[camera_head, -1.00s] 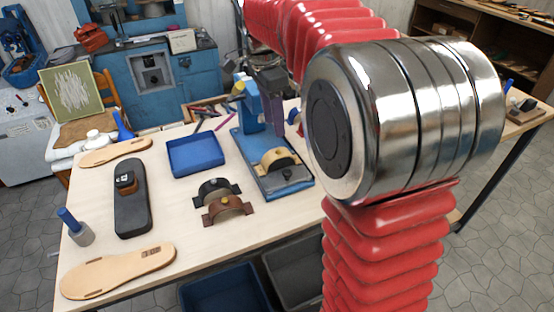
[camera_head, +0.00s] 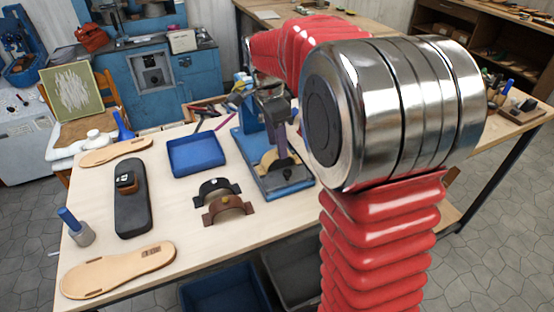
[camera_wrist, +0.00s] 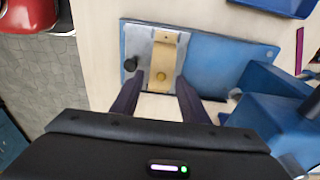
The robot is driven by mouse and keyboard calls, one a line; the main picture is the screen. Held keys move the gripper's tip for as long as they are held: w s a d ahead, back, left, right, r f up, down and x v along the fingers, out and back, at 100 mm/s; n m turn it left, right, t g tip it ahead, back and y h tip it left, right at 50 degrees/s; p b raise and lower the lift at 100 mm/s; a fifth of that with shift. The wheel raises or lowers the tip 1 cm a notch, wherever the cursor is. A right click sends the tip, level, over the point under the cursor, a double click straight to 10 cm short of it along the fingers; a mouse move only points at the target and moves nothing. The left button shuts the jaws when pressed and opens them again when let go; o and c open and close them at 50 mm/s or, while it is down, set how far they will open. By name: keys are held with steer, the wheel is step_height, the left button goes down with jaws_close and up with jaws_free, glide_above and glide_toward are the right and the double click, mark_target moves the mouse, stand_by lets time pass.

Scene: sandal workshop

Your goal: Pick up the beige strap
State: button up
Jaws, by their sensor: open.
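The beige strap (camera_head: 266,160) lies arched on the blue press's base plate (camera_head: 285,187), partly hidden behind my gripper in the head view. My gripper (camera_head: 281,148) points down over the strap. In the wrist view its two dark fingers (camera_wrist: 160,80) are apart, one to each side of the strap's near end. I cannot tell how far above the strap they are.
The press's blue upright (camera_head: 250,108) stands close beside my gripper. A black strap (camera_head: 216,187) and a brown strap (camera_head: 229,208) lie to the left. A blue tray (camera_head: 196,156), a black sandal (camera_head: 131,205) and beige soles (camera_head: 118,270) are further left. A dark knob (camera_wrist: 130,64) sits beside the strap.

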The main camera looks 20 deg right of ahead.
steer(key=shift+w+d+f, duration=0.1)
steer(key=shift+d+f, duration=0.05)
steer(key=shift+f, duration=1)
steer(key=shift+d+f, duration=0.15)
steer(key=shift+f, duration=1)
steer(key=shift+c, duration=0.6)
steer(key=c, duration=0.8)
steer(key=shift+o, duration=0.2)
steer(key=shift+r, duration=0.1)
step_height(320, 180, up, 9)
steer(key=shift+r, duration=0.45)
